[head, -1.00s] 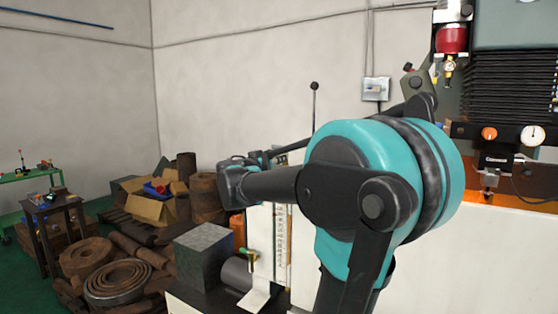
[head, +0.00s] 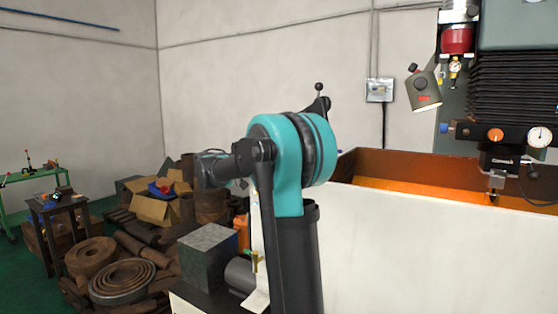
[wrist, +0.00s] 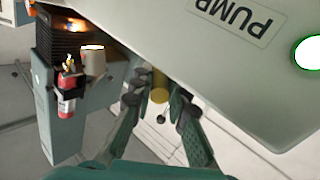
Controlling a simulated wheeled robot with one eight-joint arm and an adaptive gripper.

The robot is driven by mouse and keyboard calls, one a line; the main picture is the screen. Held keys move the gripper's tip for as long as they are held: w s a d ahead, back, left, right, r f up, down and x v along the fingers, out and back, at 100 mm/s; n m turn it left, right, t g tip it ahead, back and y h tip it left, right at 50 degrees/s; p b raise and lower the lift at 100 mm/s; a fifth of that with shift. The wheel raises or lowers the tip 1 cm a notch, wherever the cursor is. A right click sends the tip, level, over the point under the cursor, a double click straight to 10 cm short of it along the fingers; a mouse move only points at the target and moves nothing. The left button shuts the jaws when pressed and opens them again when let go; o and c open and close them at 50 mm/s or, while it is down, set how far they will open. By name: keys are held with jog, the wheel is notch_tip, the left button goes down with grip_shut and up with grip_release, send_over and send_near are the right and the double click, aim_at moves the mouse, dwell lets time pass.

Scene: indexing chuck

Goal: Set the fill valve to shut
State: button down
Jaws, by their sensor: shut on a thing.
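In the wrist view my gripper (wrist: 159,103) has its two dark fingers on either side of a short brass-yellow cylindrical piece (wrist: 159,86) and is shut on it. The piece sits beside the edge of a grey-green panel, whose face partly fills the view. I cannot tell from its shape whether it is part of the fill valve. In the head view a small brass fitting with a yellowish-green handle (head: 255,261) stands by a grey cylinder, partly hidden by my arm. I cannot make out my gripper in the head view.
The panel bears an upside-down PUMP label (wrist: 229,18) and a green-ringed button (wrist: 308,53). A red-bowled unit (wrist: 67,90) and a lamp (head: 424,91) are on the machine. A white-walled enclosure (head: 400,240) stands right; clutter lies left.

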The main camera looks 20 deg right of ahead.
jog(key=shift+w+m+g, duration=0.15)
jog(key=shift+m+g, duration=0.15)
jog(key=shift+g, duration=0.2)
jog(key=c, duration=1.5)
grip_release()
jog(key=shift+o, duration=0.2)
jog(key=a, duration=1.2)
